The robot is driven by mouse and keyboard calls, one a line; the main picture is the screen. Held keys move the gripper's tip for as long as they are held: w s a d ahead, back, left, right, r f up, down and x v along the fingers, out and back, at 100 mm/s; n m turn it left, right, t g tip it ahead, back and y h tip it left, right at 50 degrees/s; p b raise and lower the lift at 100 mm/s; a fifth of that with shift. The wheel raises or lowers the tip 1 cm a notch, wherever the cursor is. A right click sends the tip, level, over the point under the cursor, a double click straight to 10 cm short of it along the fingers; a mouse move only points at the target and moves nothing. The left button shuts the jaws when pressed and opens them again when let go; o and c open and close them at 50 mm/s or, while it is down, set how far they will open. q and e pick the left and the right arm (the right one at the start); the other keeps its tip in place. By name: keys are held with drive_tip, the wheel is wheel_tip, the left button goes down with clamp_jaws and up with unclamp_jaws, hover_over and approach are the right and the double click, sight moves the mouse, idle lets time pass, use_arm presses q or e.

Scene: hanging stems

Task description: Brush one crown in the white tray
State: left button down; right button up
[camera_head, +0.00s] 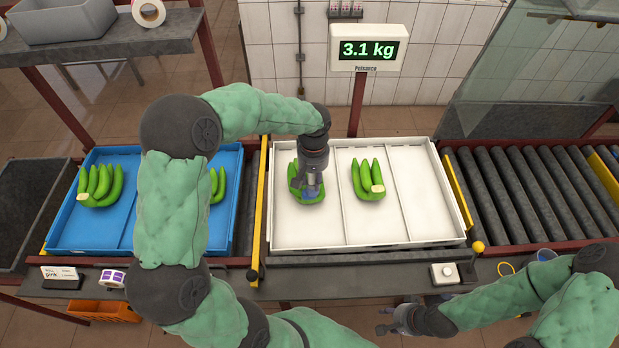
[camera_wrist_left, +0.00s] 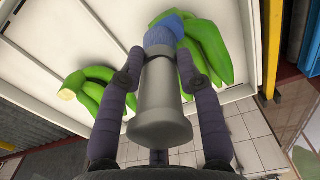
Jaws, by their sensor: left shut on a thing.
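The white tray (camera_head: 428,238) has a green banana hand (camera_head: 293,170) in its left compartment and another (camera_head: 367,178) in its middle one. The right compartment is empty. My left gripper (camera_head: 311,186) is over the left hand, shut on a brush with a grey handle (camera_wrist_left: 160,100) and a blue head (camera_wrist_left: 163,31). In the left wrist view, the blue head is at the left hand (camera_wrist_left: 208,45) and hides its crown; I cannot tell whether they touch. The middle hand (camera_wrist_left: 90,88) shows its pale cut crown. My right gripper (camera_head: 388,321) looks open and empty, in front of the tray.
A blue tray (camera_head: 122,242) with two banana hands stands left, partly behind my left arm. A yellow-edged rail (camera_head: 260,210) separates the trays. A scale display (camera_head: 368,48) reads 3.1 kg. Rollers (camera_head: 520,190) lie right. A white button box (camera_head: 444,273) sits in front.

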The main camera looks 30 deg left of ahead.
use_arm(q)
drive_tip(key=shift+s+a, duration=0.1)
drive_tip(key=shift+s+a, duration=0.55)
drive_tip(key=shift+a, duration=0.2)
drive_tip(key=shift+w+d, duration=0.65)
drive_tip(key=shift+d, duration=0.25)
drive_tip(key=shift+r+p, duration=3.05)
drive_tip(key=shift+r, duration=1.55)
drive_tip(key=shift+f, duration=0.1)
